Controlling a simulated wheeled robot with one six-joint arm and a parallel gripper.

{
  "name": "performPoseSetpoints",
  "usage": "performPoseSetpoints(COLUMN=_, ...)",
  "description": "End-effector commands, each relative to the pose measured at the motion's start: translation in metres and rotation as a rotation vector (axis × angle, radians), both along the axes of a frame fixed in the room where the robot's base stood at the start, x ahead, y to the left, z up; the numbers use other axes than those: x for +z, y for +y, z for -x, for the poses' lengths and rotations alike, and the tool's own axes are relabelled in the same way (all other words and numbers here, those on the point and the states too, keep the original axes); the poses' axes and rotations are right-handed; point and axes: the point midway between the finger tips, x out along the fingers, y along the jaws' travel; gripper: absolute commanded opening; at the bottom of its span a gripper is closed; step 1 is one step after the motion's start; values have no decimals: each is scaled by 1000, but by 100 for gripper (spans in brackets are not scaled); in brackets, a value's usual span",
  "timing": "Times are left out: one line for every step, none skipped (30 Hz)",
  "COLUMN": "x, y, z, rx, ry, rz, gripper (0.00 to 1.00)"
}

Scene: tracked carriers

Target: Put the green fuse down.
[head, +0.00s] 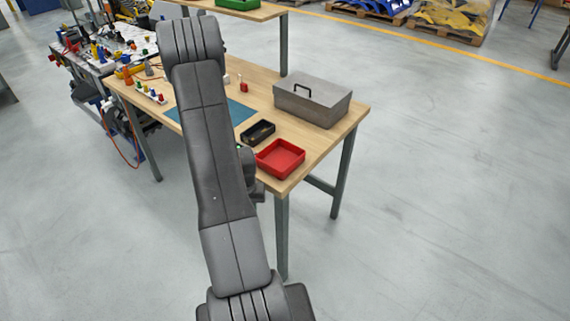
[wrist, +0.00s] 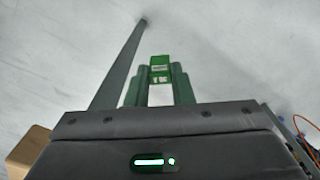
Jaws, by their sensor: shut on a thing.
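The green fuse (wrist: 160,65) shows in the wrist view as a small green block with pale markings. My gripper (wrist: 160,75) is shut on it, one finger on each side. Grey floor shows behind the fuse in that view, so it is held in the air, off the tabletop. In the head view my arm hides the fuse and most of my gripper, which is near the front edge of the wooden table (head: 318,142).
A red tray (head: 280,170) sits at the table's near corner. Beside it are a black tray (head: 258,125), a grey toolbox (head: 312,110) and a teal mat (head: 236,113). Small coloured parts stand at the left. A table leg (wrist: 118,65) shows in the wrist view.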

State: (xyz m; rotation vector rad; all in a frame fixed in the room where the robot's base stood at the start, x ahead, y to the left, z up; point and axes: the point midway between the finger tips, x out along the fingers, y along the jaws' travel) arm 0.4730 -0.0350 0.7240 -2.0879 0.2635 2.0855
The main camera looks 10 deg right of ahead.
Motion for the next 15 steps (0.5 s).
performPoseSetpoints(x=16, y=-6, z=1, rx=-36, ry=-6, rz=0, gripper=0)
performPoseSetpoints(x=24, y=-9, z=3, rx=-60, ry=-6, rz=-1, gripper=0)
performPoseSetpoints(x=35, y=-13, z=4, rx=-90, ry=-7, rz=0, gripper=0)
performPoseSetpoints(x=44, y=-16, z=6, rx=-112, ry=-6, rz=-1, gripper=0)
performPoseSetpoints(x=52, y=-19, z=8, rx=-135, ry=-6, rz=-1, gripper=0)
performPoseSetpoints(x=63, y=-24, z=10, rx=-166, ry=-6, rz=-1, gripper=0)
performPoseSetpoints(x=71, y=-27, z=11, rx=-189, ry=-6, rz=-1, gripper=0)
performPoseSetpoints(x=80, y=-30, z=13, rx=-211, ry=-7, rz=-1, gripper=0)
performPoseSetpoints(x=92, y=-34, z=15, rx=-245, ry=-8, rz=-1, gripper=0)
performPoseSetpoints(x=100, y=-38, z=16, rx=-268, ry=-7, rz=-1, gripper=0)
performPoseSetpoints(x=109, y=-41, z=18, rx=-293, ry=-7, rz=-2, gripper=0)
performPoseSetpoints(x=122, y=-46, z=20, rx=-327, ry=-8, rz=-1, gripper=0)
performPoseSetpoints(x=131, y=-49, z=22, rx=-353, ry=-8, rz=-1, gripper=0)
performPoseSetpoints(x=140, y=-52, z=24, rx=-377, ry=-8, rz=-1, gripper=0)
performPoseSetpoints(x=151, y=-57, z=26, rx=-408, ry=-7, rz=-2, gripper=0)
